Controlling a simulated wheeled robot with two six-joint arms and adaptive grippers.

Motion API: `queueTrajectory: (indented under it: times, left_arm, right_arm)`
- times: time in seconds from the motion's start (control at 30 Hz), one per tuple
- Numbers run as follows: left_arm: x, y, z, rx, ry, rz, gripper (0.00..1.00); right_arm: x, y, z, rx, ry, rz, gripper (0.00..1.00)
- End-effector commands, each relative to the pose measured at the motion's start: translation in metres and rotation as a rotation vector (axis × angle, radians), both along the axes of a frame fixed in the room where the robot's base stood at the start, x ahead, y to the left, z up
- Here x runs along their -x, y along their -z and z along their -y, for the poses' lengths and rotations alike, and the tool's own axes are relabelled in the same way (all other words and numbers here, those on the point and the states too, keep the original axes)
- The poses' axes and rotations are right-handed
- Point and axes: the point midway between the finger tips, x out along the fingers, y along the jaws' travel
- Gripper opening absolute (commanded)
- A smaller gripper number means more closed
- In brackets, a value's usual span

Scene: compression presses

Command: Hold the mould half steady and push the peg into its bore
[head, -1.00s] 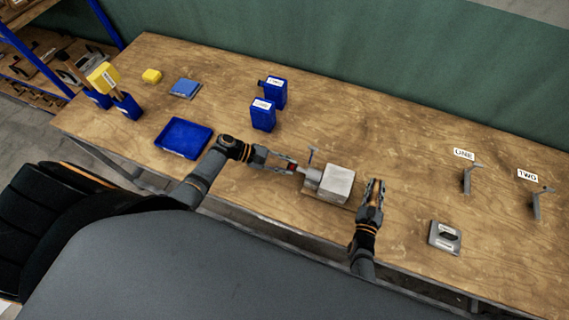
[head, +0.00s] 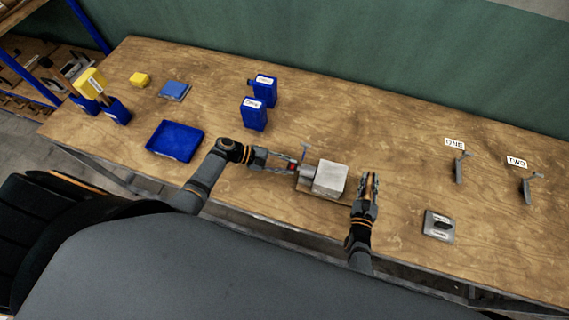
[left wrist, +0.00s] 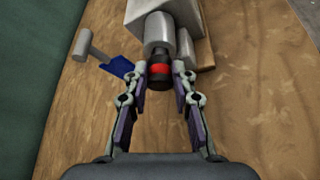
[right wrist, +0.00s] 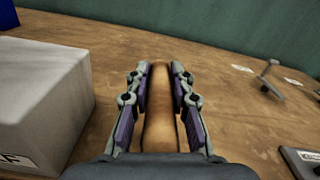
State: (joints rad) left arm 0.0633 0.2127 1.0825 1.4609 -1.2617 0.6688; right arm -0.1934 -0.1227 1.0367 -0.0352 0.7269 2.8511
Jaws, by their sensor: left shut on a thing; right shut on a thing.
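The mould half appears as a pale grey block (head: 330,178) on a thin wooden board, with a grey cylinder (left wrist: 158,32) on the side facing my left gripper. My left gripper (head: 292,168) is shut on a dark peg with a red band (left wrist: 159,71). The peg is in line with the cylinder and its far end meets or enters it; the depth is hidden. My right gripper (head: 369,180) is just right of the block, apart from it. It is shut on a tan, wood-coloured bar (right wrist: 159,110). Part of a label shows on the block in the right wrist view (right wrist: 35,100).
A grey T-shaped handle (left wrist: 92,45) stands beside the block. Two blue containers (head: 253,115) and a blue tray (head: 175,141) are left. Two grey stands (head: 459,168) and a grey plate (head: 439,226) are right.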

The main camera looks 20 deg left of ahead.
Motion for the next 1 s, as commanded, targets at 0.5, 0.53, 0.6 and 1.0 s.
queueTrajectory:
  times: [0.5,0.53,0.6,1.0]
  left_arm:
    - [0.0,0.0,0.012,0.0,0.0,0.001,0.27]
    - [0.0,0.0,0.012,-0.001,-0.001,0.001,0.31]
    - [0.0,0.0,0.012,-0.001,-0.001,0.001,0.4]
    - [0.0,0.0,0.01,-0.002,-0.001,0.001,0.52]
  right_arm:
    - [0.002,0.003,0.0,0.0,0.0,-0.008,0.0]
    - [0.002,0.003,0.0,0.0,0.0,-0.008,0.0]
    - [0.002,0.003,0.0,0.0,0.0,-0.008,0.0]
    - [0.002,0.003,0.0,0.0,-0.001,-0.007,0.0]
